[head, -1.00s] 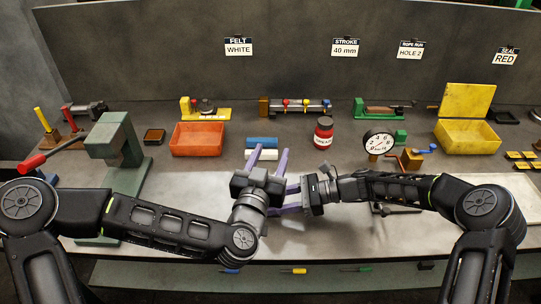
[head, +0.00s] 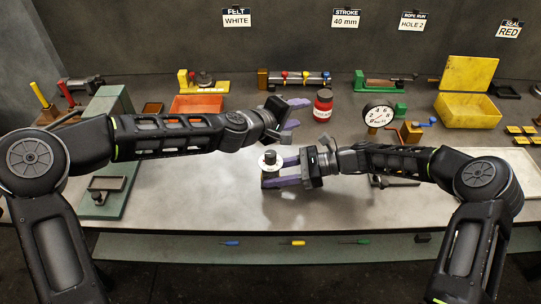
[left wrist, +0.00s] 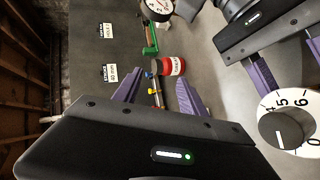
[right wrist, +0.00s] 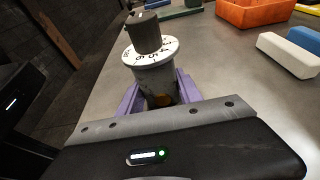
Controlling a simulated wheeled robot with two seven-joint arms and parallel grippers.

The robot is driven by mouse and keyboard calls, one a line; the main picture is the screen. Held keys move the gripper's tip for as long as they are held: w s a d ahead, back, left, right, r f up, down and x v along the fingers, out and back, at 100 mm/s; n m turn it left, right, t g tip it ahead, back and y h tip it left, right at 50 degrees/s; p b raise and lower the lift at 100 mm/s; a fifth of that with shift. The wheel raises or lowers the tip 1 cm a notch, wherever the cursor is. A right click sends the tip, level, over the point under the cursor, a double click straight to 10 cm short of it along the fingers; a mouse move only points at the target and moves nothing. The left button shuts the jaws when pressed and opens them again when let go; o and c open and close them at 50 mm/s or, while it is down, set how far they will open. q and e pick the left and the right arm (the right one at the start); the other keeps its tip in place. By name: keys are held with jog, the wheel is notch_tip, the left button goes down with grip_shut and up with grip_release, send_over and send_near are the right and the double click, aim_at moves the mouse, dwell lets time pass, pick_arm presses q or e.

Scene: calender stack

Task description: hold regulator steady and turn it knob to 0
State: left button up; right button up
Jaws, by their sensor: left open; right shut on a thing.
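The regulator (head: 272,167) is a grey cylinder with a white numbered dial (right wrist: 150,52) and a dark knob (right wrist: 143,30) on top. My right gripper (head: 287,171) is shut around its body, below the dial, and holds it upright above the bench front. My left gripper (head: 297,117) is open and empty, behind and to the right of the regulator, apart from it. In the left wrist view the dial (left wrist: 290,143) shows at the right edge, partly cut off, with 5, 6 and 0 legible. I cannot tell which number the knob points to.
A red jar (head: 323,104) stands just beyond my left gripper. A round gauge (head: 379,113) stands at right. An orange bin (head: 197,104) is partly behind my left arm; a yellow bin (head: 468,110) is at far right.

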aim_at(265, 158)
pick_arm(q)
jog(key=s+a+f+n+g+h, duration=0.1)
jog(key=s+a+n+g+h, duration=0.1)
jog(key=n, duration=0.1)
jog(key=s+a+f+n+g+h, duration=0.1)
jog(key=s+a+n+g+h, duration=0.1)
jog(key=s+n+h, duration=0.1)
jog(key=s+a+f+n+g+h, duration=0.1)
jog(key=s+a+n+h, duration=0.1)
jog(key=n, duration=0.3)
jog(key=shift+s+f+g, duration=0.4)
jog(key=shift+s, duration=0.3)
jog(key=s+a+f+n+h, duration=0.1)
jog(key=s+a+f+n, duration=0.1)
jog(key=a, duration=1)
jog(key=shift+s+a+f, duration=0.3)
jog(key=shift+s+f, duration=0.25)
jog(key=shift+s, duration=0.15)
jog(key=x, duration=1.2)
jog(key=shift+r, duration=0.25)
jog(key=shift+c, duration=0.6)
